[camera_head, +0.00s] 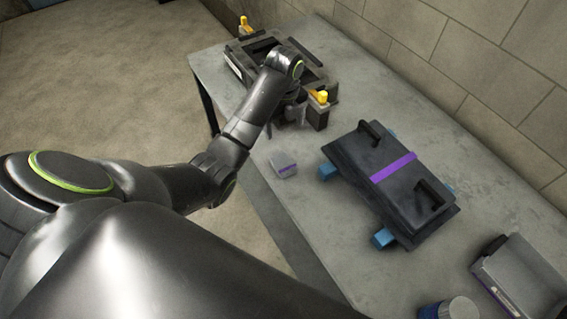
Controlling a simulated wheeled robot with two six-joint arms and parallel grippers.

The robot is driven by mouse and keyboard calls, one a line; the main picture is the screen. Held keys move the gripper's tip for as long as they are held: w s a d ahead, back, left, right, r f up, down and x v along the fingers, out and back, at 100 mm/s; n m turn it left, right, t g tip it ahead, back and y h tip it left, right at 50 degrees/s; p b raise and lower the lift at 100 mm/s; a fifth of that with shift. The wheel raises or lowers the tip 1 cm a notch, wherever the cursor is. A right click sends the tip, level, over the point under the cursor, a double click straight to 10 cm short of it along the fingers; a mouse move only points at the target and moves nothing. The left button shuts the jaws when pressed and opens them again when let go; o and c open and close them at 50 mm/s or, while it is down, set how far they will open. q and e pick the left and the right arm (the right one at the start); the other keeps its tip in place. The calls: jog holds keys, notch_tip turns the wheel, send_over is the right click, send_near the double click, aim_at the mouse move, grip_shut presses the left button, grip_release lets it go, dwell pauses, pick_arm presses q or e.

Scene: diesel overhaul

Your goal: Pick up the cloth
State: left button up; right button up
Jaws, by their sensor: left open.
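A small folded grey cloth (284,161) with a purple edge appears to lie on the grey table (330,235), near its front edge. My left arm reaches in from the left, and my left gripper (286,121) is above the table, farther back than the cloth and apart from it. Its fingers are small and dark here, spread open, and I see nothing between them. The gripper partly hides a dark open-topped housing (244,66) behind it. My right gripper is not in view.
The dark housing has yellow-topped clamps (319,98) at its corners. A black cover with handles and a purple strap (393,167) rests on blue blocks (383,238) right of the cloth. A grey tray (520,275) and a blue container (448,308) stand at the lower right. A block wall (470,80) runs behind.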

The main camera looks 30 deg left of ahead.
pick_arm(q)
jog(key=b, duration=0.5)
send_over(283, 162)
notch_tip(283, 162, down, 6)
notch_tip(283, 162, down, 5)
jog(key=shift+w+d+f+p, duration=0.1)
jog(key=shift+f+p, duration=0.1)
jog(key=shift+p, duration=0.1)
jog(key=shift+f+p, duration=0.35)
jog(key=shift+f, duration=0.5)
jog(key=shift+f+p, duration=0.35)
jog(key=shift+f, duration=1.8)
jog(key=c, duration=1.1)
